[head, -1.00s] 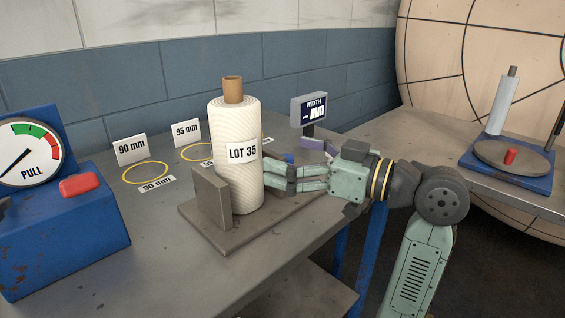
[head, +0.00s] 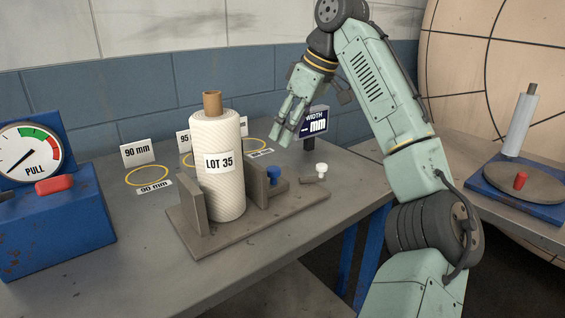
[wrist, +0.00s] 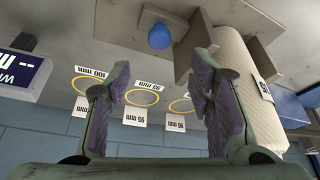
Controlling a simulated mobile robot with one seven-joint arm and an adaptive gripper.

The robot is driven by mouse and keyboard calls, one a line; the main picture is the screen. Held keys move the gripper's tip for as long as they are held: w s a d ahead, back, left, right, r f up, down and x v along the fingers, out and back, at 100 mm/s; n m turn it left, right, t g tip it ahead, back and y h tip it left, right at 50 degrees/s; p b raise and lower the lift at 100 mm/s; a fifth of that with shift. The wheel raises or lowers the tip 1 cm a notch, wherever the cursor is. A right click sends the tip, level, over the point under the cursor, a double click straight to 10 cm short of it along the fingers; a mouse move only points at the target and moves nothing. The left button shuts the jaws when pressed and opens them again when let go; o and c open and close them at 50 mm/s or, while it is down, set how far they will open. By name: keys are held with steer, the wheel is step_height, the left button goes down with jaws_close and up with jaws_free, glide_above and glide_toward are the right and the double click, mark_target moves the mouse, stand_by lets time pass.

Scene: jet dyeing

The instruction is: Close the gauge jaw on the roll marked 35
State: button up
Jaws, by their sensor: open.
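The white roll marked LOT 35 (head: 219,185) stands upright on the gauge's grey base plate (head: 190,240) in the head view. The fixed jaw (head: 192,204) is on its left. The sliding jaw (head: 260,187) with a blue knob (head: 273,174) is on its right, close to the roll; I cannot tell if they touch. My gripper (head: 283,132) is open and empty, pointing down above and behind the blue knob. In the upside-down wrist view, the blue knob (wrist: 159,36) and roll (wrist: 250,95) lie beyond my spread fingers (wrist: 162,92).
A white knob (head: 321,170) stands at the plate's right end. The width display (head: 314,123) shows a dash and mm. Yellow rings (head: 147,176) with size cards lie behind. A blue pull gauge (head: 60,225) stands left. The front table strip is clear.

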mark_target(273, 168)
steer(key=x, duration=1)
steer(key=shift+f, duration=0.35)
steer(key=shift+c, duration=0.5)
